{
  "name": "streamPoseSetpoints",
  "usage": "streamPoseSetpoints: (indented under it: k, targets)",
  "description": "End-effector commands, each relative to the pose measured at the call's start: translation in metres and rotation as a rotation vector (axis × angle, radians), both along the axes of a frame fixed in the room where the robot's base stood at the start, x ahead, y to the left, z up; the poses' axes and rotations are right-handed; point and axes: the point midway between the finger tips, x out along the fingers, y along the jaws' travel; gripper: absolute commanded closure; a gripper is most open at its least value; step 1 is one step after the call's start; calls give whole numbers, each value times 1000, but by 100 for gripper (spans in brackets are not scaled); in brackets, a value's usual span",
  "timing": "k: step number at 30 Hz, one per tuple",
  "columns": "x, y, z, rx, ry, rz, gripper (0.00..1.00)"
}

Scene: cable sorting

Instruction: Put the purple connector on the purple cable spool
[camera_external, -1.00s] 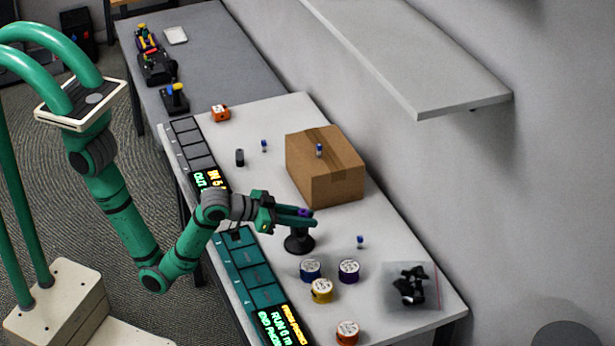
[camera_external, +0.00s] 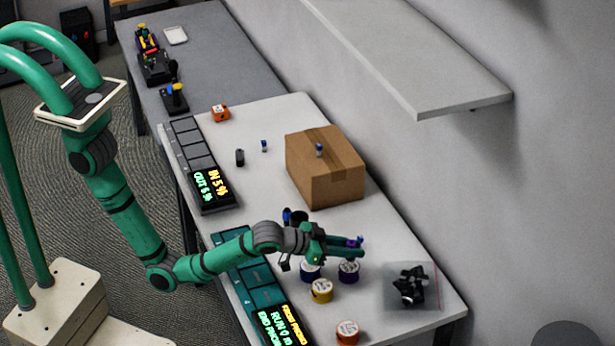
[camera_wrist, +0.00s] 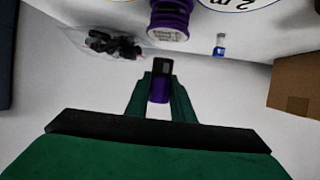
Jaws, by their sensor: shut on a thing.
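The purple connector (camera_external: 353,243) is held between the fingertips of my gripper (camera_external: 360,249). In the wrist view, my gripper (camera_wrist: 161,90) is shut on the connector (camera_wrist: 159,92), which shows a dark end and a purple body. The purple cable spool (camera_external: 348,274) stands on the table just below the fingertips in the external view, with a pale label on top. The spool also shows in the wrist view (camera_wrist: 171,22), ahead of the connector and cut off by the top edge. I see the connector and the spool apart in the wrist view.
A blue spool (camera_external: 309,275), partly hidden by my gripper, and a yellow spool (camera_external: 321,292) stand close by. An orange spool (camera_external: 347,334) is nearer the front. A bag of black parts (camera_external: 425,300) lies right. A cardboard box (camera_external: 325,185) stands behind; a shelf (camera_external: 420,70) overhangs.

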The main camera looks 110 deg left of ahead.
Motion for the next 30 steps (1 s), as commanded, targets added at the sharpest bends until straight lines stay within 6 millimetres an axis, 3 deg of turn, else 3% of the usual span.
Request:
streamPoseSetpoints:
  k: [6,18,19,21,30]
  targets:
    - [-1,1,-28,0,2,1,100]
    - [-2,1,-33,-1,1,2,100]
    - [-2,1,-32,-1,0,3,71]
    - [-2,1,-32,-1,0,3,60]
    - [-2,1,-31,0,0,2,60]
